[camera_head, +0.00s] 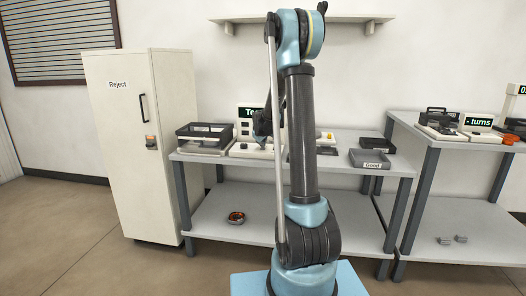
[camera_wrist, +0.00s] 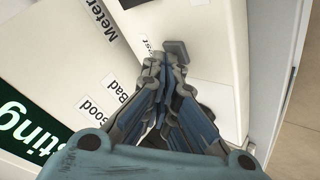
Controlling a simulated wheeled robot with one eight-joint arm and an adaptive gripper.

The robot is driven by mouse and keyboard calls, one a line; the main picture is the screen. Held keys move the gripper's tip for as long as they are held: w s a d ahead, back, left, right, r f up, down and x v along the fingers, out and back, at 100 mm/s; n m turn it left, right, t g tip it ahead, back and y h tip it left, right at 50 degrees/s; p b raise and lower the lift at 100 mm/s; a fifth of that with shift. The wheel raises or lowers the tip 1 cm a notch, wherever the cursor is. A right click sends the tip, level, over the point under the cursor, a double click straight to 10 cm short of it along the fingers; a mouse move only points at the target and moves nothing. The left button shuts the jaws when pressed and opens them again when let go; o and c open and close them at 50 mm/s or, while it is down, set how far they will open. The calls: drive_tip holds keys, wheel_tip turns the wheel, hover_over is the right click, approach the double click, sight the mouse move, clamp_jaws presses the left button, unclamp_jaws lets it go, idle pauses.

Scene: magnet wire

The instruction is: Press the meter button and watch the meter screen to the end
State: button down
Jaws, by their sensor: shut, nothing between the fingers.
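The meter (camera_head: 244,149) stands on the middle table, a pale box with an upright dark green screen (camera_head: 248,112) whose visible letters begin "Te". In the wrist view the screen (camera_wrist: 30,128) shows "sting" in white, its start cut off. Labels "Good", "Bad" and "Meter" sit on the pale panel (camera_wrist: 70,60) beside it. My gripper (camera_wrist: 165,68) is shut and empty, its fingers pointing at the meter's base next to a partly covered label ending in "est". The button cannot be clearly made out there; contact is unclear. In the head view my gripper (camera_head: 262,128) is partly behind my arm.
A dark open tray (camera_head: 205,134) stands left of the meter. A grey "Good" tray (camera_head: 370,160) and a black tray (camera_head: 376,145) lie at the right. A "Reject" cabinet (camera_head: 125,130) stands left. A coil (camera_head: 236,217) lies on the lower shelf. Another table holds a "turns" display (camera_head: 478,123).

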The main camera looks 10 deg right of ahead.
idle(0.4)
drive_tip(key=shift+r, duration=0.8)
drive_tip(key=shift+r, duration=2.5)
